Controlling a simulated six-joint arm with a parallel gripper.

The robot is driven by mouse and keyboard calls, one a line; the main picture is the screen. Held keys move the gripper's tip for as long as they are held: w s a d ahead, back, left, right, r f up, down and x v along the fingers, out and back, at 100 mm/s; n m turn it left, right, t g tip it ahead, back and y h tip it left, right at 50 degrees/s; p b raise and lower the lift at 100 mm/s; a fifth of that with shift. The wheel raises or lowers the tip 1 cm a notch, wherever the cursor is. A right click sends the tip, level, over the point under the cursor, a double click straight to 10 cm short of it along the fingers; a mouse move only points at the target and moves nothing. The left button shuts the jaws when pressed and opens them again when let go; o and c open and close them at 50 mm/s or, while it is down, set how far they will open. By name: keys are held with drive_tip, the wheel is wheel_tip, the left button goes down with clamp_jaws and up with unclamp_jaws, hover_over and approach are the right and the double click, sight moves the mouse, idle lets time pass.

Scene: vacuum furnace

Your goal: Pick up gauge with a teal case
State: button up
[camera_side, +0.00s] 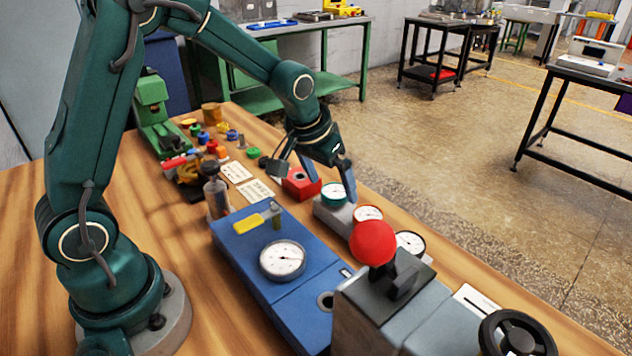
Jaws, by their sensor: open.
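The gauge with the teal case (333,193) has a white round dial and sits on a small grey block at the right side of the wooden table. My gripper (335,180) is open, with its fingers pointing down just above or around this gauge. From this angle I cannot tell whether a finger touches the case. One finger shows plainly behind the dial, in front of the floor; the other is partly hidden by the gripper body. A gauge with a red case (367,214) sits next to the teal one, and a gauge with a black case (410,242) stands further right.
A red ball knob (373,242) on a grey machine rises close in front of the gauges. A blue box (250,250) with a white dial (283,260) lies left of them. A red block (301,184) is just left of the gripper. Small coloured parts clutter the back.

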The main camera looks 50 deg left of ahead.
drive_tip(key=shift+x, duration=1.3)
drive_tip(key=c, duration=1.5)
drive_tip(key=shift+r, duration=0.1)
